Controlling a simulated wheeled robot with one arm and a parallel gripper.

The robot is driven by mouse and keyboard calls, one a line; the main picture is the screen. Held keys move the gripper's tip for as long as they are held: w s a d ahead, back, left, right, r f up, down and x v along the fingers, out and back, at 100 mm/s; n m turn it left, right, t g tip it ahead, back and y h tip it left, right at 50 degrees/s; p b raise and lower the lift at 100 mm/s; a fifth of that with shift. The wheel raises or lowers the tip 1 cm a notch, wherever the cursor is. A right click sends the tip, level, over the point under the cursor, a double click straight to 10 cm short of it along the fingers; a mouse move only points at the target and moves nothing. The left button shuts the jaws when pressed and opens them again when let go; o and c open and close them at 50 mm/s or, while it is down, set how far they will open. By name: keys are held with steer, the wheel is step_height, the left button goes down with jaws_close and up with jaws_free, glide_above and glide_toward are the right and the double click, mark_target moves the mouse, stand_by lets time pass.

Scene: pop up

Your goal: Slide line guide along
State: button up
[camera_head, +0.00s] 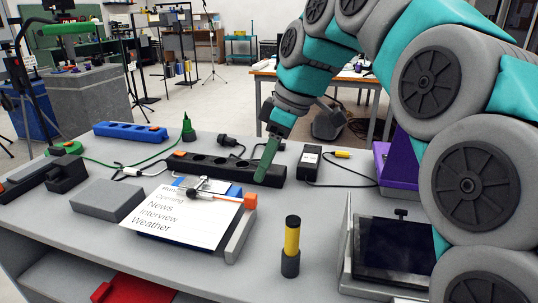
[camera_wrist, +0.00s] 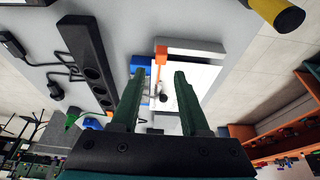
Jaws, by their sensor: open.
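A copy holder (camera_head: 237,240) with a white printed page (camera_head: 165,222) lies on the grey table, left of centre in the head view. The line guide, a thin clear-and-grey bar with an orange end tab (camera_head: 249,201), lies across the upper part of the page. In the wrist view the orange tab (camera_wrist: 161,52) shows just beyond and between my fingertips. My gripper (camera_head: 264,178) has green fingers and points down, above and behind the tab in the head view. In the wrist view my gripper (camera_wrist: 158,74) is open, with nothing held between the fingers.
A black power strip (camera_head: 220,166) lies behind the copy holder, close to my gripper. A grey block (camera_head: 107,201) is at left. A yellow-and-black cylinder (camera_head: 291,245) stands at right front, beside a dark-screened device (camera_head: 395,249). The table between holder and cylinder is clear.

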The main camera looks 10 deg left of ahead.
mark_target(252, 195)
steer(key=b+x, duration=0.1)
steer(key=x, duration=0.6)
steer(key=shift+s+f+b, duration=0.15)
steer(key=shift+f+b, duration=0.1)
steer(key=shift+b, duration=0.05)
steer(key=shift+a+f, duration=0.1)
steer(key=shift+a, duration=0.05)
steer(key=shift+c, duration=0.3)
jaws_close()
